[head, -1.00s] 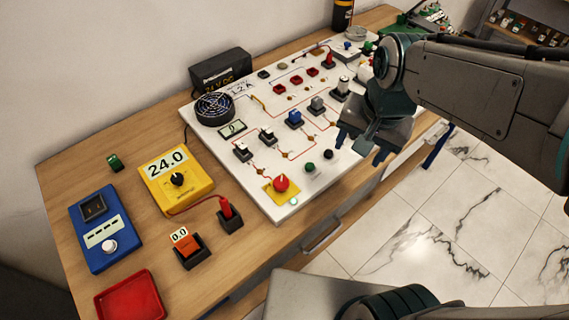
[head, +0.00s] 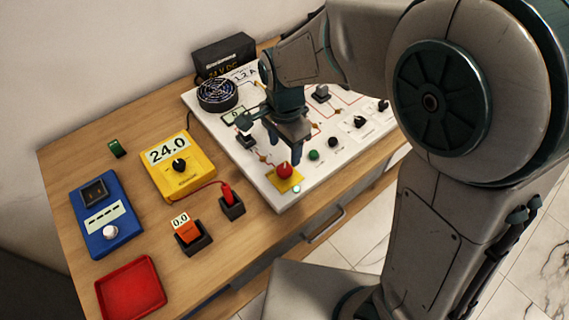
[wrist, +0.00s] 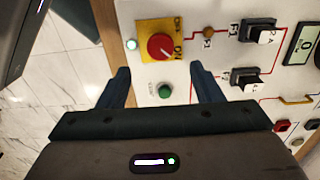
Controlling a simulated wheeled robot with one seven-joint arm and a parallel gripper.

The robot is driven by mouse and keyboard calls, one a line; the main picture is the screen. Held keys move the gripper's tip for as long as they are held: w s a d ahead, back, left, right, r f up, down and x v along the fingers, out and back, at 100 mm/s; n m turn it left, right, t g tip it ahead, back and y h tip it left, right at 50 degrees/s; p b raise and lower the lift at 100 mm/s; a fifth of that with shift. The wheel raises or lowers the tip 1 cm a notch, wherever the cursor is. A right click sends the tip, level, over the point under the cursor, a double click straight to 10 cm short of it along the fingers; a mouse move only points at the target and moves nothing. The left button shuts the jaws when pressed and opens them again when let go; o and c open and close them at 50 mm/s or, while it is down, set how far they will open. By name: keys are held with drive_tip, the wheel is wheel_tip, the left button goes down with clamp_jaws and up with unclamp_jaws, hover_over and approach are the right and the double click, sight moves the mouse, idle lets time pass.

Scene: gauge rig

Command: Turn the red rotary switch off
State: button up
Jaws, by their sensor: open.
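The red rotary switch (head: 284,170) sits on a yellow plate (head: 293,184) at the near corner of the white panel. In the wrist view the red knob (wrist: 160,46) shows on its yellow plate, with lettering beside it that seems to include ON; its pointer faces roughly the lower right. My gripper (head: 285,154) is open and empty, above the panel just behind the switch. In the wrist view my gripper's fingers (wrist: 160,80) are apart, with the knob beyond their tips, not between them.
A green button (wrist: 165,90) lies between the fingers in the wrist view. A lit lamp (head: 296,189) is by the switch. A yellow meter reading 24.0 (head: 168,148), blue box (head: 104,234) and red tray (head: 156,290) stand left.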

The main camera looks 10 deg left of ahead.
sight(285, 169)
wheel_tip(285, 169, down, 8)
drive_tip(key=shift+r, duration=0.1)
drive_tip(key=c, duration=1)
